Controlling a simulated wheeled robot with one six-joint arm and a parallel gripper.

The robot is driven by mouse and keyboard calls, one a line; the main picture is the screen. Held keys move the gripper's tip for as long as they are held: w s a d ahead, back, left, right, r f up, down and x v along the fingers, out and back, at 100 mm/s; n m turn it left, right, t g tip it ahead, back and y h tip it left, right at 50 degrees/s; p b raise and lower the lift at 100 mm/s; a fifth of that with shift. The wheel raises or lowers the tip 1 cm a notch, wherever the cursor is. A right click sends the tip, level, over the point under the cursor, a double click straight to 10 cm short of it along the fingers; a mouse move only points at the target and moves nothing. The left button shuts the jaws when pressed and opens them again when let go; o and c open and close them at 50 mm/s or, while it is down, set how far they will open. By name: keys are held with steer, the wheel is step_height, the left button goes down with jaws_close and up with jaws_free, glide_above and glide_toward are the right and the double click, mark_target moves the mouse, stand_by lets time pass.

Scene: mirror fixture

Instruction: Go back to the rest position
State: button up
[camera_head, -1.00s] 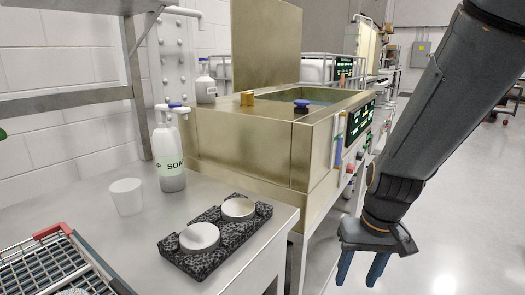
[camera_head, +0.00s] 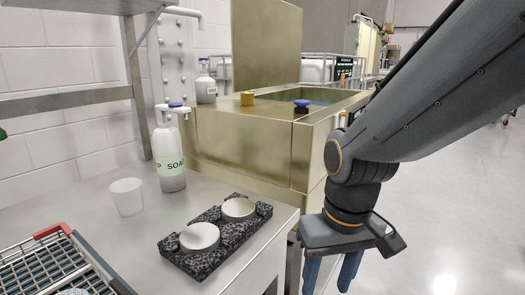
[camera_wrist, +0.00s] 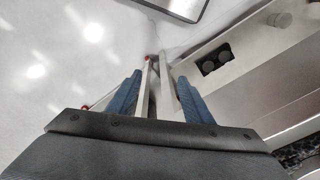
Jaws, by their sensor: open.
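My gripper (camera_head: 330,272) hangs with its fingers down at the right of the table, in front of the brass-coloured machine. Its two blue fingers are apart, with nothing between them in the head view; the tips run off the lower edge. In the wrist view my gripper (camera_wrist: 153,95) also shows its blue fingers apart. A pale leg or rail and the floor lie beyond them. No object is held.
The brass-coloured machine (camera_head: 245,150) stands behind. Open floor (camera_head: 450,220) lies at right.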

steer(key=s+a+r, duration=0.2)
steer(key=s+r, duration=0.1)
steer(key=s, duration=0.1)
steer(key=d+r+m+p, duration=0.2)
steer(key=d+r+p, duration=0.7)
steer(key=p, duration=1)
steer(key=shift+w+d+r+g+h, duration=0.2)
steer(key=shift+d+r+g+h, duration=0.1)
steer(key=shift+d+r+g, duration=0.15)
steer(key=shift+a, duration=0.1)
